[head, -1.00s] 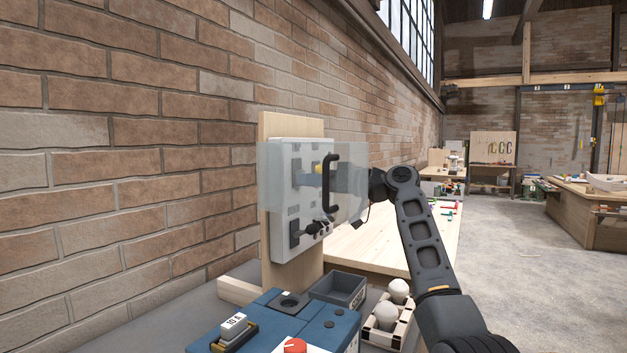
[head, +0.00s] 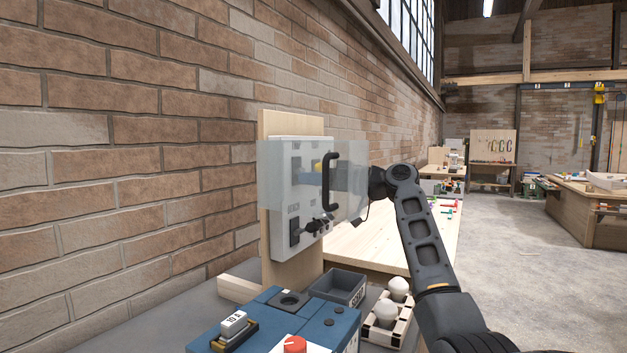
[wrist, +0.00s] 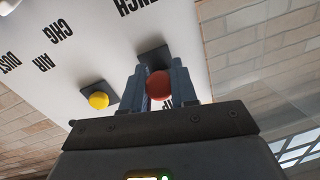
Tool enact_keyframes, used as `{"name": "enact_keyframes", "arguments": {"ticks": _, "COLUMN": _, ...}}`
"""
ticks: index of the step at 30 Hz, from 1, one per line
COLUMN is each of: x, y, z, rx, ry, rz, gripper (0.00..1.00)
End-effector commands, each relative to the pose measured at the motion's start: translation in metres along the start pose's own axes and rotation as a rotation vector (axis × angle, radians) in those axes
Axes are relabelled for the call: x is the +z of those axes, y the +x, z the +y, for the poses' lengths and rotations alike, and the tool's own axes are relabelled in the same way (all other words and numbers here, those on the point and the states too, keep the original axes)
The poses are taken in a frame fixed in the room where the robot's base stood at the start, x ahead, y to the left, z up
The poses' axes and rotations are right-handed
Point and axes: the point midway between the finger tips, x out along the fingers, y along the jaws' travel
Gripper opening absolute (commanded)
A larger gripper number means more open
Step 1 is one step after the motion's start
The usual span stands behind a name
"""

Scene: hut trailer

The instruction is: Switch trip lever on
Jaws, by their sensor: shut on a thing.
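A white switch panel (head: 281,180) stands on a wooden board against the brick wall, with a clear cover and black handle (head: 331,182) in front of it. In the wrist view, my gripper (wrist: 161,70) has its fingers on both sides of a red round lever knob (wrist: 159,85) and is shut on it. The knob's base is a dark square plate (wrist: 153,55) on the panel. A lever with a yellow knob (wrist: 98,100) is to the left, apart from my fingers. The label by the red knob is mostly hidden. In the head view, the cover blurs my gripper.
A blue box with a red knob (head: 295,344), a dark grey tray (head: 340,286) and a wooden crate of bulbs (head: 388,320) are on the bench below the panel. The floor at right is open.

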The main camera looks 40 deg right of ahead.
Motion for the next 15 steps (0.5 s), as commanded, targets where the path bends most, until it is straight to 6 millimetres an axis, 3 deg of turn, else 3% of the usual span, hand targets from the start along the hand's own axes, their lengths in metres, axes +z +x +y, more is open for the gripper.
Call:
{"name": "enact_keyframes", "arguments": {"ticks": 8, "x": -0.011, "y": -0.002, "z": -0.001, "rx": 0.018, "ry": 0.005, "rz": -0.088, "gripper": 0.0}}
{"name": "enact_keyframes", "arguments": {"ticks": 15, "x": -0.022, "y": -0.004, "z": -0.003, "rx": 0.052, "ry": 0.02, "rz": -0.27, "gripper": 0.0}}
